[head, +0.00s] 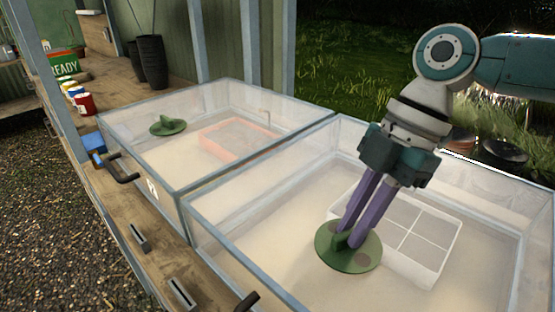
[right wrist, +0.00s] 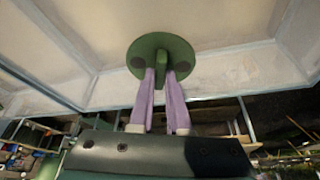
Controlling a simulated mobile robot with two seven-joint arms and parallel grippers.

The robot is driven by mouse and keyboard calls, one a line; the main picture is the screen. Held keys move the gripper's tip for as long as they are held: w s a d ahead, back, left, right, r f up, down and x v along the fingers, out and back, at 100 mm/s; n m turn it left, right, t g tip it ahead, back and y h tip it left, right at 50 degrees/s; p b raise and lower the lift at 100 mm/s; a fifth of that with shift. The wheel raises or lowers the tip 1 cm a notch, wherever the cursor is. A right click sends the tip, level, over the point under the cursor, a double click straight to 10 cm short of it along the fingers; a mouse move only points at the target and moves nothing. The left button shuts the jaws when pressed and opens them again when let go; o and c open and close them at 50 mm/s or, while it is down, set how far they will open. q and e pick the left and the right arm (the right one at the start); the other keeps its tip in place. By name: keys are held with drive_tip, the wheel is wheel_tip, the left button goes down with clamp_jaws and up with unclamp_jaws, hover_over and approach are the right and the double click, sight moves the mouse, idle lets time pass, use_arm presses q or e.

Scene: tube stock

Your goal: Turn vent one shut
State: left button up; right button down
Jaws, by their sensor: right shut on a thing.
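A round green vent disc (head: 338,260) with a raised grip lies on the clear lid of the nearer, right-hand box (head: 222,240). My right gripper (head: 348,235) comes down from above, its purple fingers shut on the disc's grip. In the right wrist view the disc (right wrist: 161,42) shows a dark round spot on either side of the grip, and the fingers (right wrist: 160,75) hold the grip between them. A second green vent (head: 168,127) with an upright fin sits on the left-hand box (head: 150,170); nothing touches it. That box has a white label, hard to read. My left gripper is out of view.
A white divided tray (head: 425,235) shows inside the right box and an orange-rimmed tray (head: 238,141) inside the left one. Black handles (head: 122,172) stick out at the front. Jars (head: 84,103), a blue block (head: 94,148) and dark pots (head: 152,62) stand on the wooden bench.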

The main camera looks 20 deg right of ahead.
drive_tip(key=m+t+p, duration=0.1)
drive_tip(key=m+p, duration=0.2)
drive_tip(key=p, duration=0.1)
drive_tip(key=m+t+h+p, duration=0.1)
drive_tip(key=m+p, duration=0.2)
drive_tip(key=m, duration=0.1)
drive_tip(key=m+t+p, duration=0.1)
drive_tip(key=m+p, duration=0.2)
drive_tip(key=p, duration=0.1)
drive_tip(key=shift+s+a+r+m+h+p, duration=0.15)
drive_tip(key=shift+s+r+m+h+p, duration=0.15)
drive_tip(key=shift+p, duration=0.05)
drive_tip(key=shift+f+m+t+h+p, duration=0.2)
drive_tip(key=shift+m+t+h+p, duration=0.35)
drive_tip(key=shift+m+p, duration=0.95)
drive_tip(key=c, duration=0.9)
unclamp_jaws()
